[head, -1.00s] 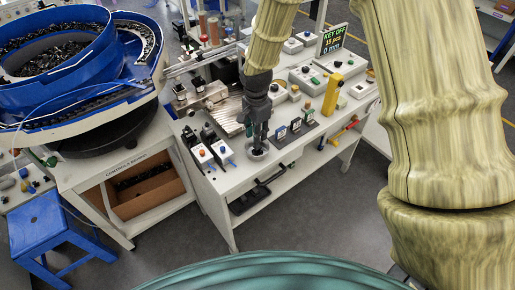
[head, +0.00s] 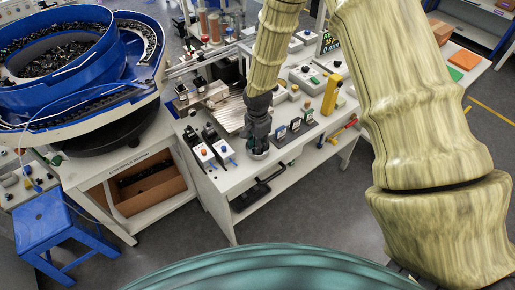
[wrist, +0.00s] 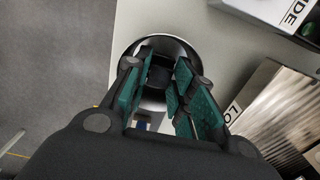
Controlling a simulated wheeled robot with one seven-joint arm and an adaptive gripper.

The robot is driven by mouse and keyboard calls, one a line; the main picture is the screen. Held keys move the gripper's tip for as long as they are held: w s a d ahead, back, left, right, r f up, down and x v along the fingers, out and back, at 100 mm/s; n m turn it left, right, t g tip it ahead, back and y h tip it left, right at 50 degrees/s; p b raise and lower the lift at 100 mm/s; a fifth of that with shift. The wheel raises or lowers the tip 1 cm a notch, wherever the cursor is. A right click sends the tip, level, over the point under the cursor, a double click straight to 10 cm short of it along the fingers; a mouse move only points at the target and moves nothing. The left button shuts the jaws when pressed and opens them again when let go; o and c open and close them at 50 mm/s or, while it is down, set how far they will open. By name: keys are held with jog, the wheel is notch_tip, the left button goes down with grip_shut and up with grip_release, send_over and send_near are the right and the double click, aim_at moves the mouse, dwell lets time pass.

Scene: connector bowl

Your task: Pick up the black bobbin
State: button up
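I cannot make out firm contact between pads and bobbin.
A yellow post (head: 331,94) stands farther right. A blue feeder bowl (head: 60,60) and blue stool (head: 48,228) are at left.

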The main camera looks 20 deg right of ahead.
jog(key=c, duration=0.4)
dwell(0.3)
